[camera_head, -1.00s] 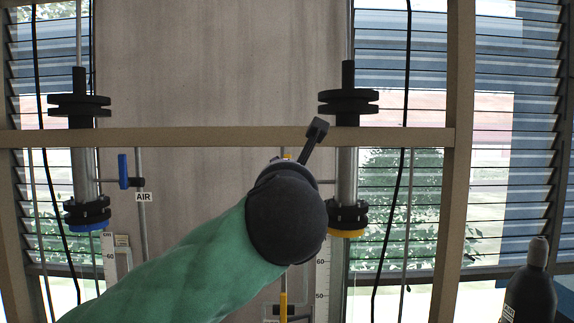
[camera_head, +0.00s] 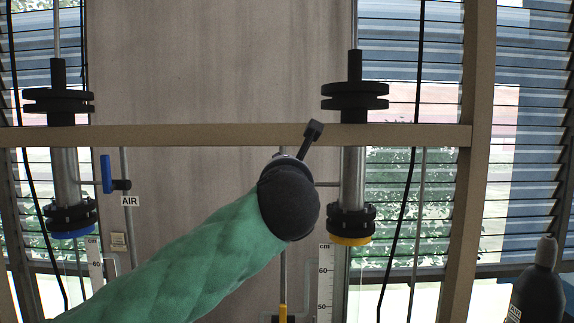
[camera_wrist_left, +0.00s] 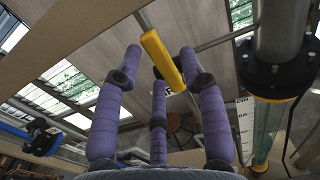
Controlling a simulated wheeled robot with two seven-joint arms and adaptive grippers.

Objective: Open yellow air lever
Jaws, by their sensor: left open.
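The yellow lever (camera_wrist_left: 161,60) shows in the left wrist view as a slanted yellow bar on a thin pipe. My left gripper (camera_wrist_left: 158,62) is open, with its three purple fingers spread below and around the lever. The lever lies between the tips, nearest the middle and right fingers. I cannot tell whether any finger touches it. In the head view my green-sleeved left arm and dark wrist (camera_head: 289,204) cover the gripper and the lever. My right gripper is not in view.
A blue lever (camera_head: 106,174) with an AIR label (camera_head: 130,201) is at the left. A blue-ringed column (camera_head: 66,180) and a yellow-ringed column (camera_head: 352,185) flank the panel. A tan crossbar (camera_head: 220,135) spans the front. A dark bottle (camera_head: 538,290) stands right.

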